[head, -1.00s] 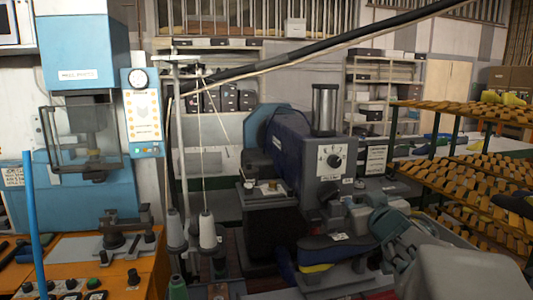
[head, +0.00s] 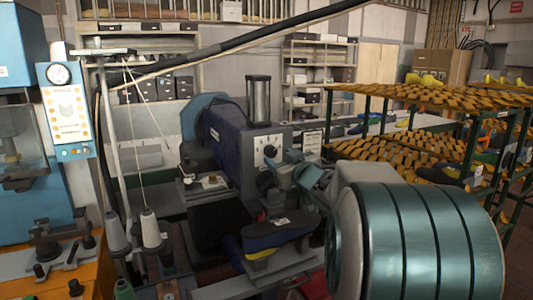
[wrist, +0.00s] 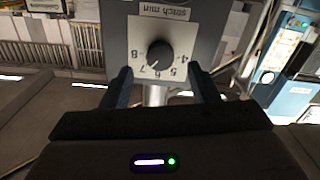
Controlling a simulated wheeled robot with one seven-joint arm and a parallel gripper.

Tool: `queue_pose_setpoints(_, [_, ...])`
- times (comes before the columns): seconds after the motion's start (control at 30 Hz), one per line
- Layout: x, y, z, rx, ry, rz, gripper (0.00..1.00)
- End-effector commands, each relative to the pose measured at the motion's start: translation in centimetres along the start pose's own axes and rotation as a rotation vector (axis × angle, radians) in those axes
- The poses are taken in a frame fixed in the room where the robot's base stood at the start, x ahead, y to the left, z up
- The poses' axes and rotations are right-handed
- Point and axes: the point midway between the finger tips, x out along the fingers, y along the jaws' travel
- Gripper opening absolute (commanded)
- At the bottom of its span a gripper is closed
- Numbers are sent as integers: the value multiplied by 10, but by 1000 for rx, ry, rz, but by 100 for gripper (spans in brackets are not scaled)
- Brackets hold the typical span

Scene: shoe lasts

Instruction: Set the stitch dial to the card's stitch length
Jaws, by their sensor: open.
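The stitch dial is a dark round knob (wrist: 160,54) on a white plate (wrist: 138,33), labelled "stitch mm", upside down in the wrist view. Numbers 4 to 8 show around it; its light mark points to the lower left, near 7 or 6. In the head view the dial (head: 270,151) is on the front of the blue-grey machine (head: 233,140). My gripper (wrist: 158,82) is open and empty, its fingers spread either side of the dial and apart from it. A white card (head: 313,139) stands right of the machine; its text is too small to read.
A blue and yellow shoe piece (head: 270,240) sits below the dial. Thread cones (head: 150,229) and a thread stand are to the left. Racks of wooden lasts (head: 400,150) stand to the right, behind my arm.

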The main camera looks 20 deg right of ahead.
Motion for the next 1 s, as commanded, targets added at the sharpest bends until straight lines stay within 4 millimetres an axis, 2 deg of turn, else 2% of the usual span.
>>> queue_pose_setpoints(0.1, [18, 0, 0, 3, 0, -1, 55])
queue_pose_setpoints(0.3, [34, 0, 0, 1, -1, -1, 55])
queue_pose_setpoints(0.67, [38, 0, 0, -1, 0, 0, 55])
queue_pose_setpoints(0.83, [38, 0, 0, 0, 0, 0, 10])
queue_pose_setpoints(1.0, [38, -1, 0, -3, -1, -1, 10])
